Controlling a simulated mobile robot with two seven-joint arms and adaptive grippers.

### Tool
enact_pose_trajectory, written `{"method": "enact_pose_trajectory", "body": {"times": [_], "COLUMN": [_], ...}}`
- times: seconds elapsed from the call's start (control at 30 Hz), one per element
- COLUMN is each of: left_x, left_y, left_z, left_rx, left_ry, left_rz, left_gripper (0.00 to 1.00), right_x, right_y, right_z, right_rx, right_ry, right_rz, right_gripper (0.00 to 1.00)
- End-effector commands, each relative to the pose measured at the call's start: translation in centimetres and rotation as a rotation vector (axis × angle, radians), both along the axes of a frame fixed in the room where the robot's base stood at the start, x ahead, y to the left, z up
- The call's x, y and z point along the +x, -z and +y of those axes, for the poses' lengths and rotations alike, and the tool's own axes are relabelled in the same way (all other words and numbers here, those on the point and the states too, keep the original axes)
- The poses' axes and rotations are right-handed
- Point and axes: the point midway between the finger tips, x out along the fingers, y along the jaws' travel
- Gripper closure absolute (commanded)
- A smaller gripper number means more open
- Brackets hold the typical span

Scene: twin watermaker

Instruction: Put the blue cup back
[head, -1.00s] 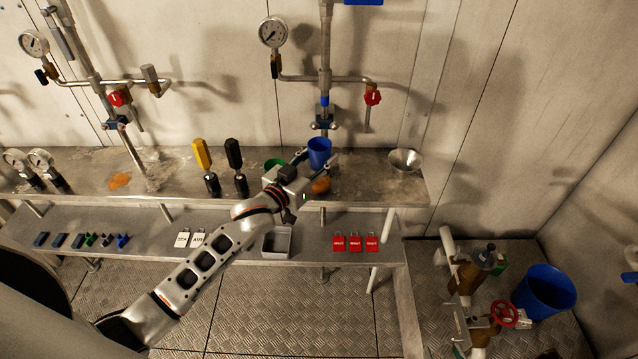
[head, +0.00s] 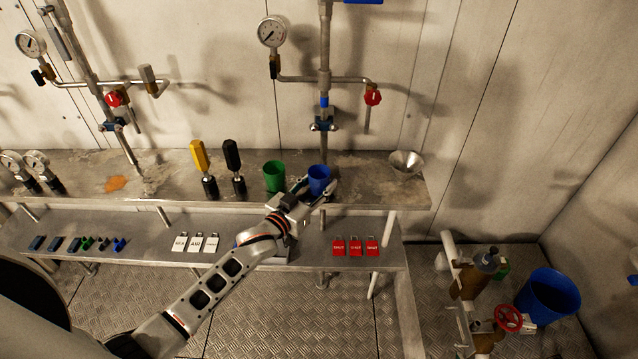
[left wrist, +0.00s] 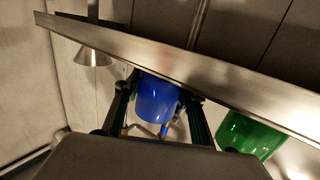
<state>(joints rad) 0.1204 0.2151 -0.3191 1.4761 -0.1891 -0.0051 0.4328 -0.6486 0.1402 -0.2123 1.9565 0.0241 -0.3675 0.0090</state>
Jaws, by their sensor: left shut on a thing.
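The blue cup (head: 319,178) is upright between the fingers of my left gripper (head: 317,189), at the upper steel shelf's front part, right of the green cup (head: 274,176). My left gripper is shut on the blue cup. I cannot tell whether the cup's base touches the shelf. In the left wrist view the blue cup (left wrist: 157,100) sits between the two dark fingers, and the green cup (left wrist: 250,136) is apart to the right. My right gripper is not in view.
The upper shelf (head: 370,185) carries a yellow-handled tool (head: 201,160), a black-handled tool (head: 233,160) and a metal funnel (head: 405,163). A pipe with a blue-banded valve (head: 324,112) hangs behind the cup. Red tags (head: 356,247) lie on the lower shelf.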

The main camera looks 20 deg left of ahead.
Motion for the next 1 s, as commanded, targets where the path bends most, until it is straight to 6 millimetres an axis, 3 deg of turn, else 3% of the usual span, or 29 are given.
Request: {"method": "enact_pose_trajectory", "body": {"times": [0.07, 0.1, 0.17, 0.57, 0.77, 1.0], "left_x": [0.0, 0.0, 0.0, 0.0, -2.6, -7.4], "left_y": [0.3, 0.3, 0.3, -0.1, -0.1, -0.3], "left_z": [0.0, 0.0, 0.0, 0.0, 0.7, 2.2], "left_rx": [0.000, 0.000, 0.000, 0.000, 0.000, 0.000], "left_ry": [0.000, 0.000, 0.000, 0.000, 0.001, 0.000], "left_rz": [0.000, 0.000, 0.000, 0.000, 0.002, 0.003], "left_gripper": [0.83, 0.58, 0.44, 0.44, 0.44, 0.44], "right_x": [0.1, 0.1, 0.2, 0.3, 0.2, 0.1], "right_y": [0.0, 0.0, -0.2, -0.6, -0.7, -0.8], "right_z": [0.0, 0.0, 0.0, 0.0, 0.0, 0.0], "right_rx": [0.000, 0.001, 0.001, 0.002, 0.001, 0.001], "right_ry": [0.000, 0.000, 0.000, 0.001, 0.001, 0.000], "right_rz": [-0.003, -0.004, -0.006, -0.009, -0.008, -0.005], "right_gripper": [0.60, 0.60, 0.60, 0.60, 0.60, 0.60]}}
